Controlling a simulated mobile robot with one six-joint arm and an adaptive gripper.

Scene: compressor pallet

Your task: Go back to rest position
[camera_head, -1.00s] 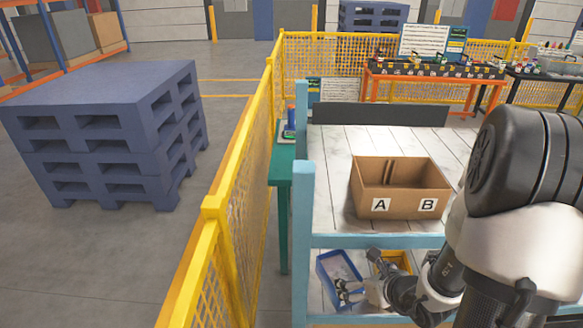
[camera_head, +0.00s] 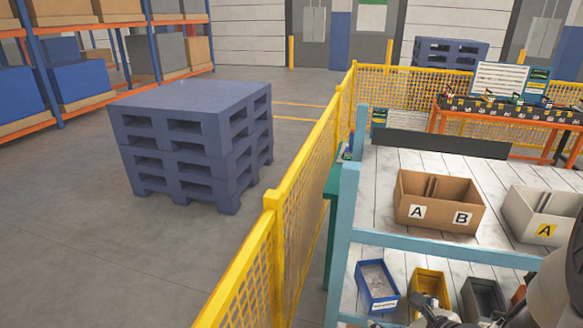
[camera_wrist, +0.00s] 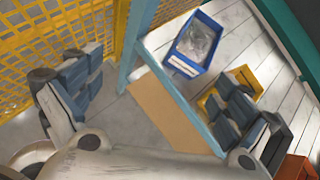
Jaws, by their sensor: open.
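My gripper (camera_wrist: 160,98) is open in the wrist view, its two dark padded fingers spread wide at left and right. Nothing shows held between them. Between and beyond the fingers are a blue shelf post, a tan surface and a blue bin (camera_wrist: 197,45). The right finger partly covers a yellow bin (camera_wrist: 243,80). In the head view only a small part of my gripper (camera_head: 434,314) shows at the bottom edge, by the lower shelf. The blue bin (camera_head: 377,285) and yellow bin (camera_head: 430,285) stand on that shelf; most of my arm is out of view.
A cardboard box marked A and B (camera_head: 438,202) and a white box marked A (camera_head: 541,213) stand on the upper shelf. A dark bin (camera_head: 484,297) is below. A yellow mesh fence (camera_head: 290,222) runs left of the rack. Stacked blue pallets (camera_head: 195,140) stand beyond clear floor.

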